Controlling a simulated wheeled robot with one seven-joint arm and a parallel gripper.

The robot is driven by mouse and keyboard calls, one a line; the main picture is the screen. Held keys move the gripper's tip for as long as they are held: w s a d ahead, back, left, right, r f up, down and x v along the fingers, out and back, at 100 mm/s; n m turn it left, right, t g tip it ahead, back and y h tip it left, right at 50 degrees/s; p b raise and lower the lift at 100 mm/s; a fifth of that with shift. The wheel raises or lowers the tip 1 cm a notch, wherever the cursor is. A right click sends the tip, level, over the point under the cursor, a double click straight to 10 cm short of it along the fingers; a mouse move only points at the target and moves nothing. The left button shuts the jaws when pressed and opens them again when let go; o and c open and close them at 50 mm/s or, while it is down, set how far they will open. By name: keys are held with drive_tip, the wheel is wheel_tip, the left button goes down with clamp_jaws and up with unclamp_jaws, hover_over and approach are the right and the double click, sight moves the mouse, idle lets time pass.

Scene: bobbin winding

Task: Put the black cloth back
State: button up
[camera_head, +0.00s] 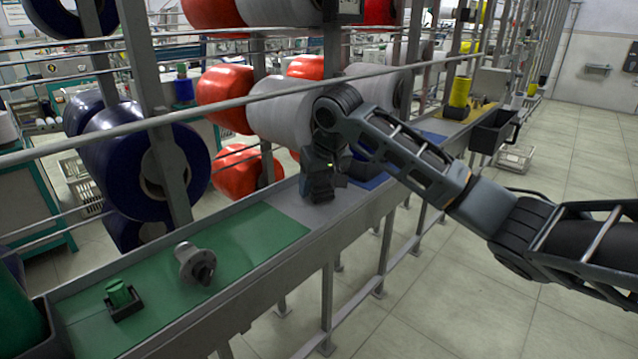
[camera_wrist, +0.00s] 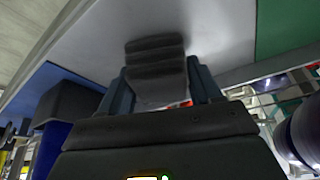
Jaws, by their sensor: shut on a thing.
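The black cloth (camera_wrist: 155,58) shows in the wrist view as a dark folded piece between the two fingers of my gripper (camera_wrist: 162,85). My gripper is shut on it. In the head view my gripper (camera_head: 322,168) points down over the grey stretch of the shelf, between the green and blue mats. The cloth (camera_head: 318,190) shows there as a dark block under the gripper, at or just above the shelf surface. I cannot tell whether it touches the shelf.
The green mat (camera_head: 262,232) holds a metal flanged part (camera_head: 195,264) and a green bobbin in a black holder (camera_head: 121,298). The blue mat (camera_head: 370,180) lies to the right. Large red, grey and blue spools (camera_head: 190,165) stand behind the shelf. A black bin (camera_head: 494,131) hangs farther right.

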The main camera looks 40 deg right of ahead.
drive_tip(key=shift+f, duration=0.1)
drive_tip(key=o, duration=1)
drive_tip(key=v, duration=1.2)
